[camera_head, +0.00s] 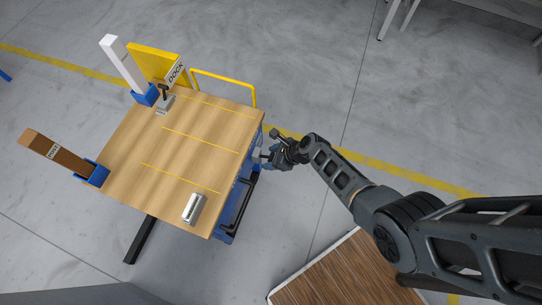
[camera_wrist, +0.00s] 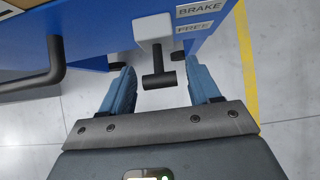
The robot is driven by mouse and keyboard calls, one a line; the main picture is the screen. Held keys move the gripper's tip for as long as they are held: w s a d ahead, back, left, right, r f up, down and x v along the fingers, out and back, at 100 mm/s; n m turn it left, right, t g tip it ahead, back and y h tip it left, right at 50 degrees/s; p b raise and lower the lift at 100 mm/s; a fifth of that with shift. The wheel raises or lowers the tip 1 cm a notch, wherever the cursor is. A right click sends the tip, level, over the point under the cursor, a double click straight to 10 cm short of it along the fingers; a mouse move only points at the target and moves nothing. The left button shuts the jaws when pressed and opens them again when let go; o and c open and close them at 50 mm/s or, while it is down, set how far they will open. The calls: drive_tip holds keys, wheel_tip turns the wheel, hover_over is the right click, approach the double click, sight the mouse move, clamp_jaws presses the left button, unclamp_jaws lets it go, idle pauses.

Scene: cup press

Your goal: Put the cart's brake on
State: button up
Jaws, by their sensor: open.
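The cart (camera_head: 140,140) has a wooden top and a blue side on its right, where my arm reaches in. In the wrist view the brake lever (camera_wrist: 159,80) is a black T-shaped grip on a white mount (camera_wrist: 153,30) fixed to the blue side. A BRAKE label (camera_wrist: 200,8) and, below it in the picture, a FREE label (camera_wrist: 194,27) sit right of the mount. The grip lies lower than both labels. My gripper (camera_wrist: 161,70) is open, one blue finger on each side of the grip, with gaps visible. In the head view my gripper (camera_head: 274,155) is beside the cart's right edge.
A black bar handle (camera_wrist: 50,65) on the blue side is left of my gripper. The cart top holds a white post (camera_head: 122,65), a brown post (camera_head: 55,152), a small lever (camera_head: 164,94) and a metal block (camera_head: 193,208). A wooden surface (camera_head: 350,275) is at the bottom.

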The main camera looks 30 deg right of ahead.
drive_tip(key=p+v, duration=0.2)
drive_tip(key=v, duration=0.5)
idle(0.5)
drive_tip(key=s+r+n+t+h, duration=0.2)
drive_tip(key=s+r+n, duration=0.4)
drive_tip(key=s, duration=0.4)
drive_tip(key=s+r+n+t+h, duration=0.1)
drive_tip(key=s+r+n+h, duration=0.15)
drive_tip(key=s+n, duration=0.55)
drive_tip(key=s+a+r+n+t, duration=0.1)
drive_tip(key=r+n, duration=0.4)
drive_tip(key=r, duration=0.6)
drive_tip(key=s+a+r+n+t, duration=0.1)
drive_tip(key=s+r+n+t, duration=0.2)
drive_tip(key=r, duration=0.8)
drive_tip(key=s+a+r+n+t, duration=0.1)
drive_tip(key=s+r+n, duration=0.5)
drive_tip(key=r, duration=0.5)
drive_tip(key=shift+s+r+n+t, duration=0.15)
drive_tip(key=shift+s+n+t, duration=0.25)
drive_tip(key=shift+s, duration=0.15)
